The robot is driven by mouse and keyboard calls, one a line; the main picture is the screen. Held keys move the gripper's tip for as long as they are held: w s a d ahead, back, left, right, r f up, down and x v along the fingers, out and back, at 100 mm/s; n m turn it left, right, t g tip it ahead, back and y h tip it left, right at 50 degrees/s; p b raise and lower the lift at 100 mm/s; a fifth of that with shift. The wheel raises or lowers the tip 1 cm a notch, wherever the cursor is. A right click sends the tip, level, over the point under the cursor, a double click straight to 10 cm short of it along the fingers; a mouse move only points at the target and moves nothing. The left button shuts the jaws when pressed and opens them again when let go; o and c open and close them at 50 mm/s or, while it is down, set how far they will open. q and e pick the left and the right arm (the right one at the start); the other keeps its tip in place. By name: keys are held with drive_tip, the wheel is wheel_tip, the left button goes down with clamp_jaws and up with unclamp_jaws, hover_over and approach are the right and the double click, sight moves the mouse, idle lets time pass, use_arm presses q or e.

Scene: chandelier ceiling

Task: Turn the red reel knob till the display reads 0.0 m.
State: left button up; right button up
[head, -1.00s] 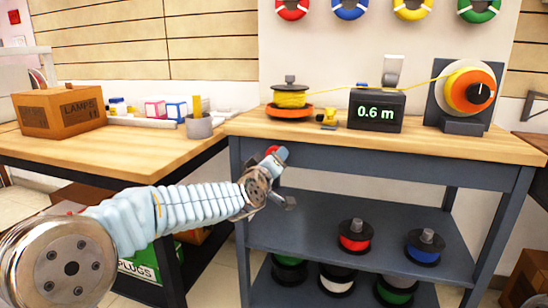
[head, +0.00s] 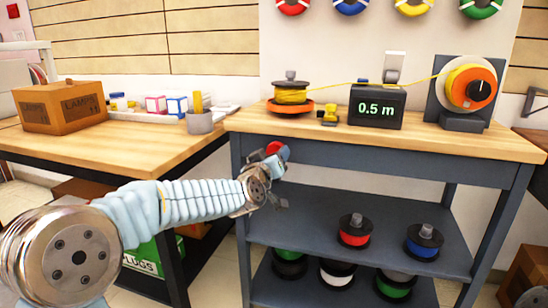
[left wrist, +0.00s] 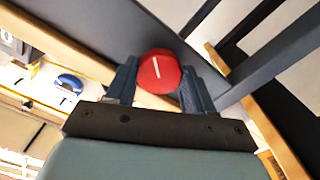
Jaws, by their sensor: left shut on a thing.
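The red reel knob (head: 274,148) sits on the front of the blue-grey workbench, near its left end. My left gripper (head: 281,154) is at the knob. In the left wrist view the red knob (left wrist: 159,71), with a white line on its face, sits between the two fingers of my left gripper (left wrist: 157,84), which are shut on it. The dark display (head: 376,107) on the bench reads 0.5 m in green. Yellow line runs from the yellow spool (head: 291,97) past the display to the orange reel (head: 471,86) at the right. My right gripper is not in view.
A cardboard box (head: 62,107) and a grey cup (head: 199,122) stand on the wooden table at the left. A small yellow item (head: 328,115) lies beside the display. Several spools, one red (head: 354,231), stand on the shelves below.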

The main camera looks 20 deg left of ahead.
use_arm(q)
drive_tip(key=o, duration=1)
drive_tip(key=shift+o, duration=0.2)
drive_tip(key=s, duration=1.4)
drive_tip(key=shift+a, duration=0.25)
drive_tip(key=shift+w, duration=0.1)
